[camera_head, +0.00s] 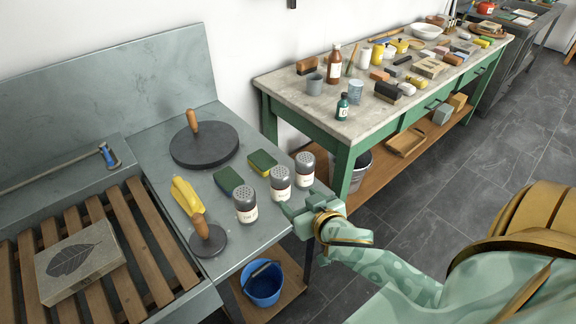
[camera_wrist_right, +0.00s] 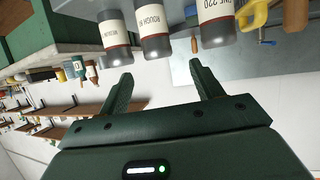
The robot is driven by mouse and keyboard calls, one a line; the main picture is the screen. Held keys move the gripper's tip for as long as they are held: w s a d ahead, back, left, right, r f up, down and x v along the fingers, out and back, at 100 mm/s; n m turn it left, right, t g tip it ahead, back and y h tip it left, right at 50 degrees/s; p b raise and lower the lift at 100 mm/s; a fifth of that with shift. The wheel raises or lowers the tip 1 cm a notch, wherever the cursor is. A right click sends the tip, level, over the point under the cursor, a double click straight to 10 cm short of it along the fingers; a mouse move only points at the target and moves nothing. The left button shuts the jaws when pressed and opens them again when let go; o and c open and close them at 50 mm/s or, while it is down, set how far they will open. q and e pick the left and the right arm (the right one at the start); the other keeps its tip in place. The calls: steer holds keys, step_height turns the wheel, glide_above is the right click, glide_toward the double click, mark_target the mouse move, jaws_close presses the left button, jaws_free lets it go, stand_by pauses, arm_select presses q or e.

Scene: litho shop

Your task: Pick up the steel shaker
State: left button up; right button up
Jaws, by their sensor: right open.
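Three shakers with grey perforated metal caps and pale labels stand upright in a row at the bench's right edge: a left one (camera_head: 246,205), a middle one (camera_head: 280,184) and a right one (camera_head: 305,169). I cannot tell which one is meant by the steel shaker. My right gripper (camera_head: 299,203) is open and empty, just in front of the middle and right shakers. In the right wrist view, the three show inverted beyond the open fingers (camera_wrist_right: 161,76), with the middle shaker (camera_wrist_right: 155,38), labelled ROUGH, roughly ahead of the gap. My left gripper is out of view.
A blue bucket (camera_head: 264,287) stands below. A cluttered green table (camera_head: 345,150) is behind.

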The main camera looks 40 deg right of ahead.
mark_target(283, 179)
steer(key=b+x, duration=0.1)
steer(key=x, duration=0.2)
steer(key=r+x, duration=0.1)
steer(key=x, duration=0.3)
steer(key=b+x, duration=0.1)
steer(key=x, duration=0.2)
steer(key=shift+w+d+b, duration=0.3)
steer(key=shift+w+d, duration=0.05)
steer(key=shift+w, duration=0.2)
steer(key=b+x, duration=0.2)
steer(key=x, duration=0.3)
steer(key=shift+w+d, duration=0.2)
steer(key=shift+w, duration=0.05)
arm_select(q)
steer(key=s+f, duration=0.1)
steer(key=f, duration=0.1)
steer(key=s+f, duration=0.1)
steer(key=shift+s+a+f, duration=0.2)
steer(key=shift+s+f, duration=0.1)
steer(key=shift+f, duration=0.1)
arm_select(e)
steer(key=shift+s, duration=0.1)
steer(key=c, duration=0.9)
